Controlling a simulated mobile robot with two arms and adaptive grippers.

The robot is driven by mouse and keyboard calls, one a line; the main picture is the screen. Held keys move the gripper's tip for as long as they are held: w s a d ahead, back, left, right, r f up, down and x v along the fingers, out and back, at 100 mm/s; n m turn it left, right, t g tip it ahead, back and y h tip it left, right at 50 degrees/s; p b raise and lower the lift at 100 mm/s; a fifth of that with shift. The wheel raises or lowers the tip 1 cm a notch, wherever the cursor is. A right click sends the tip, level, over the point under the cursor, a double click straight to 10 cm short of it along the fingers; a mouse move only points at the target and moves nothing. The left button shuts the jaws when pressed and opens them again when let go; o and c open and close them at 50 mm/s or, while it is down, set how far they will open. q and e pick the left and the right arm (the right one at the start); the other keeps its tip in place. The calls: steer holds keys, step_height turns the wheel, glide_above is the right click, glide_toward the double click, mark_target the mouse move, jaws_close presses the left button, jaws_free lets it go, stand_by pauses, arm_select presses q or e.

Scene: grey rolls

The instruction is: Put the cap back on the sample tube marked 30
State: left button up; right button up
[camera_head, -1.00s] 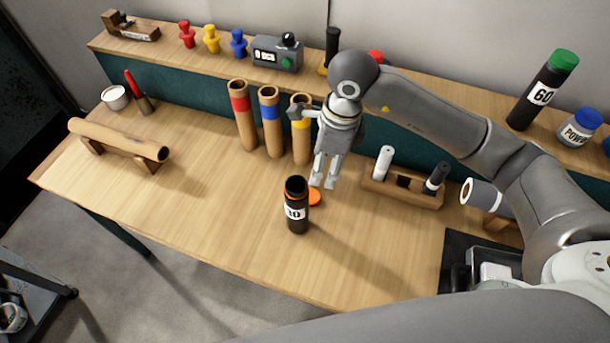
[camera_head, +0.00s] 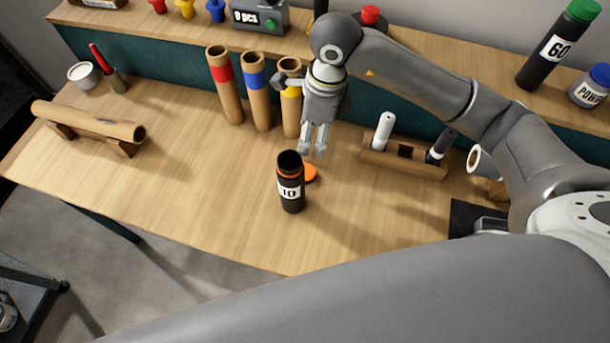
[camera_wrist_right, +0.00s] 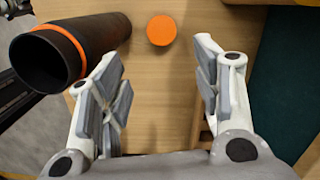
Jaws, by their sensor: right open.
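The black sample tube (camera_head: 290,190) stands upright and uncapped on the table, with an orange ring below its mouth. Its white label ends in 0; I cannot read the first digit surely. It also shows at the upper left of the right wrist view (camera_wrist_right: 75,50). The orange cap (camera_head: 310,173) lies on the table just right of the tube, partly behind it. It shows whole in the right wrist view (camera_wrist_right: 161,30). My right gripper (camera_head: 313,150) is open and empty, pointing down above and behind the cap. The cap lies between the finger lines in the wrist view (camera_wrist_right: 160,65). My left gripper is out of view.
Cardboard tubes with red (camera_head: 224,85), blue (camera_head: 257,92) and yellow (camera_head: 291,97) bands stand behind. A wooden holder (camera_head: 404,158) with markers is to the right. A roll on a stand (camera_head: 88,125) is at the left. The front table middle is clear.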

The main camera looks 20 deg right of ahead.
arm_select(q)
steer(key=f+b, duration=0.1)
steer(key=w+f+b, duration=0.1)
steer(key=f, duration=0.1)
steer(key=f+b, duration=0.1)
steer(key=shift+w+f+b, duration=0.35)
steer(key=shift+b, duration=0.05)
arm_select(e)
step_height(320, 180, down, 5)
steer(key=shift+r, duration=0.1)
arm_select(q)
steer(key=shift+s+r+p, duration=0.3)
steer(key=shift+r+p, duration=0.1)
arm_select(e)
glide_above(309, 173)
steer(key=shift+f, duration=2.8)
